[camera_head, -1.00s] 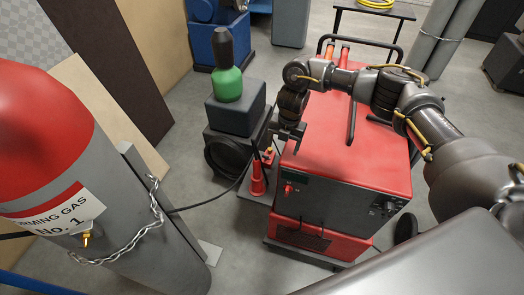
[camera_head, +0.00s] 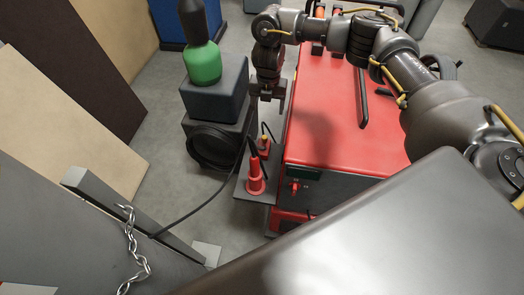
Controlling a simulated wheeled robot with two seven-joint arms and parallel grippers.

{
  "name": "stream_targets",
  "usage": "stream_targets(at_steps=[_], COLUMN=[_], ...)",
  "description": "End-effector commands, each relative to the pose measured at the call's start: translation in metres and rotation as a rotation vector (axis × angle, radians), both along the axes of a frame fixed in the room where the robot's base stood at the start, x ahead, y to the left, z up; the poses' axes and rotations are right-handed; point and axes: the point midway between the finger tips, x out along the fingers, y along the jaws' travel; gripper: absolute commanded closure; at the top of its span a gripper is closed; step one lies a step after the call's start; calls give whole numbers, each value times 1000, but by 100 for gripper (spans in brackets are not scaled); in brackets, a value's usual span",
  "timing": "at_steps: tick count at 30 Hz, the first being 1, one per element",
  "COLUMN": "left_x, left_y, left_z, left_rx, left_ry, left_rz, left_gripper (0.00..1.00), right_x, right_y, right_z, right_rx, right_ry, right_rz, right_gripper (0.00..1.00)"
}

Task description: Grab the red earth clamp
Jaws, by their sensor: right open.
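A red, cone-shaped piece (camera_head: 256,180) with black handle-like parts on top stands on a small grey ledge at the left side of the red welding machine. It looks like the earth clamp. My right gripper (camera_head: 267,98) hangs pointing down above and behind these pieces, near the machine's left edge. It is open and empty, apart from both. My left gripper is not in view.
The red welding machine (camera_head: 350,110) stands right of the clamp. A dark box with a green-and-black bottle (camera_head: 203,62) stands to the left, above a coiled black hose (camera_head: 212,150). A chain (camera_head: 133,250) hangs at lower left.

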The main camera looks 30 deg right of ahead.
Motion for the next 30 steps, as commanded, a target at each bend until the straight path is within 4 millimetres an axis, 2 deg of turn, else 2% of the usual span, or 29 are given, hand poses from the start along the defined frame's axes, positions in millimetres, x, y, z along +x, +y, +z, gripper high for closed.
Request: stream_targets(at_steps=[1,5,9,13,18,26,30], left_x=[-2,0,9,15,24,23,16], left_y=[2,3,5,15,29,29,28], left_z=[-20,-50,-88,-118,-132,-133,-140], left_rx=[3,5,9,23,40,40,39], left_ry=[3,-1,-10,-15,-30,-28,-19], left_rz=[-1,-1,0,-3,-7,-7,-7], left_gripper=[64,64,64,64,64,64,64], right_x=[0,0,0,0,0,-1,-2], right_y=[0,0,-1,-1,-2,-2,-2], right_z=[-21,-51,-91,-122,-138,-144,-166], right_rx=[0,0,0,0,1,1,2], right_ry=[0,0,0,0,-1,1,4], right_rz=[0,-1,-2,-3,-4,-6,-8], right_gripper=[27,27,27,27,27,27,27])
